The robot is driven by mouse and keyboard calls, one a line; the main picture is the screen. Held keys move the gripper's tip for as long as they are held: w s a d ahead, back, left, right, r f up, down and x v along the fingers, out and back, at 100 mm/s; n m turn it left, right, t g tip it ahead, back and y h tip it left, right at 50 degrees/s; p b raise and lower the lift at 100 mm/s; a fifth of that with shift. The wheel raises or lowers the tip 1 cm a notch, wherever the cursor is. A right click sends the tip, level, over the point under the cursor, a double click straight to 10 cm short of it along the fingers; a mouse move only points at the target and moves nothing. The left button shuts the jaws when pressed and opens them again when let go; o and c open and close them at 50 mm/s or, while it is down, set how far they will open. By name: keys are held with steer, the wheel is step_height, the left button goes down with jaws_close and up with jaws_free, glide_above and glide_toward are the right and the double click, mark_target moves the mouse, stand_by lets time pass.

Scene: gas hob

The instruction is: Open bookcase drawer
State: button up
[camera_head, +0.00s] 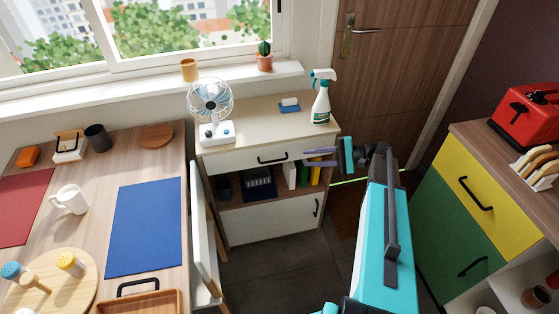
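The bookcase (215,212) is a low cream-topped cabinet below the window.
A chair (206,240) and wooden table (85,200) are left; a yellow-green cabinet (455,215) is right.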

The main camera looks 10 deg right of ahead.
steer(key=p+x, duration=0.2)
steer(key=x, duration=1)
steer(key=shift+a+p, duration=0.3)
steer(key=shift+p, duration=0.05)
jaws_close()
stand_by(1.0)
